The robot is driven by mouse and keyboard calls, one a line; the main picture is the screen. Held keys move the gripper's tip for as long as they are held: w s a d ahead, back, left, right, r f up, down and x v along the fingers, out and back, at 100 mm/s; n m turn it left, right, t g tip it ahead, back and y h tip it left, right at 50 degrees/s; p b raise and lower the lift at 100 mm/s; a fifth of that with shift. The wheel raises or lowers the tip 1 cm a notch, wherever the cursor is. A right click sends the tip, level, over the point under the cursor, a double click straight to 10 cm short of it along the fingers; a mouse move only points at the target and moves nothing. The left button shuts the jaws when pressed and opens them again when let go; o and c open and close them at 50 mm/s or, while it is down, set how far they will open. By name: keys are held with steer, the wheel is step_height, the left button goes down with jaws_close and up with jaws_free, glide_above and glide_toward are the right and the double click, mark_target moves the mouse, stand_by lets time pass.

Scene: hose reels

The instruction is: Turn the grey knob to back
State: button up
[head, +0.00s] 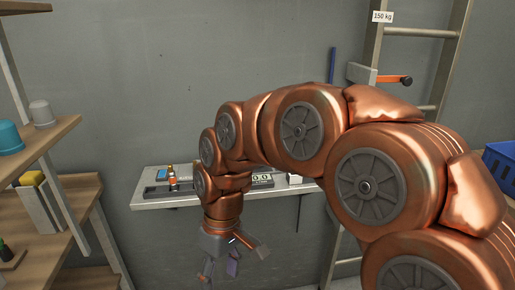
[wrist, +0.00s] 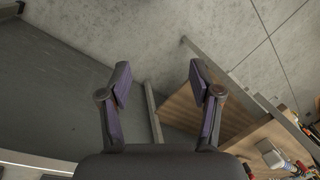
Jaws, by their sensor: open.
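I cannot make out the grey knob in either view. A light grey wall shelf (head: 180,201) in the head view carries a dark panel (head: 156,190) with small coloured parts and a device with a numeric display (head: 261,180). My arm crosses in front of the shelf and hides part of it. My gripper (head: 233,268) hangs pointing down in front of the shelf, below its level. In the wrist view my gripper (wrist: 160,83) has its two fingers wide apart, with nothing between them.
A ladder (head: 418,32) and a blue crate (head: 499,162) are at the right. The wrist view shows bare grey floor (wrist: 160,30) and wooden shelving (wrist: 195,105).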

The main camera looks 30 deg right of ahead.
steer(key=w+d+r+n+t+y+p, duration=0.1)
steer(key=w+d+r+p, duration=0.25)
steer(key=w, duration=0.45)
steer(key=w+d+r+n+t+y+p, duration=0.1)
steer(key=w+d+r+p, duration=0.25)
steer(key=w, duration=0.35)
steer(key=w+d+r+n+t+p, duration=0.1)
steer(key=w+d+r+p, duration=0.1)
steer(key=w+r, duration=0.45)
steer(key=w+d+f+t+p, duration=0.1)
steer(key=w+d+f+p, duration=0.15)
steer(key=d, duration=0.55)
steer(key=w+d+f+h+p, duration=0.1)
steer(key=w+d, duration=0.3)
steer(key=d, duration=0.4)
steer(key=w+d+f+t+p, duration=0.1)
steer(key=w+d+p, duration=0.15)
steer(key=d, duration=0.55)
steer(key=shift+p+x, duration=1.3)
steer(key=shift+x, duration=2.75)
steer(key=shift+a, duration=0.15)
steer(key=shift+c, duration=0.2)
steer(key=shift+r, duration=0.1)
steer(key=c, duration=1.1)
steer(key=shift+m, duration=0.3)
